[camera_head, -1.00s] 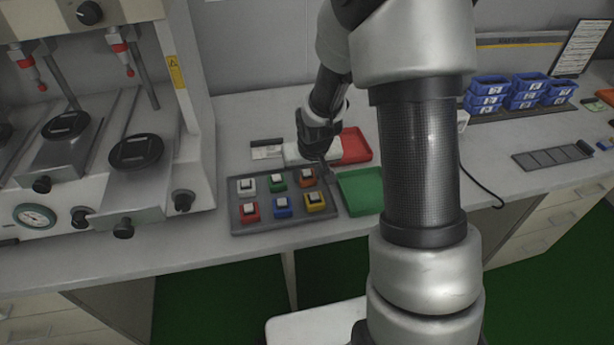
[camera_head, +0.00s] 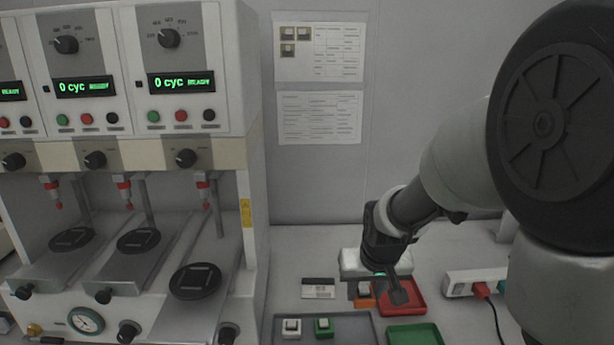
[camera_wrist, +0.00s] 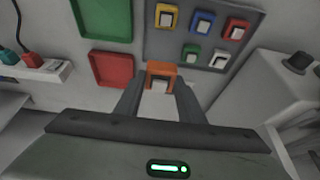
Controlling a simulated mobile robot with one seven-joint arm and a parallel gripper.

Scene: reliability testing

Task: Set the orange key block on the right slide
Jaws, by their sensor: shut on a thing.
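The orange key block (camera_head: 366,301) has a white keycap and is held between the fingers of my gripper (camera_head: 376,292). In the wrist view the orange block (camera_wrist: 161,69) sits between the two fingertips of my gripper (camera_wrist: 160,82), above the counter. The right slide (camera_head: 180,318) is the rightmost sloping grey plate of the test machine at left. It carries a round black holder (camera_head: 195,281) with no block on it. My gripper is well to the right of this slide.
The grey key tray (camera_wrist: 153,42) holds several other coloured blocks. A red tray (camera_head: 428,300) and a green tray (camera_head: 415,335) lie beside it. The machine's side wall (camera_head: 252,200) stands between my gripper and the slides. A power strip (camera_head: 470,281) lies at right.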

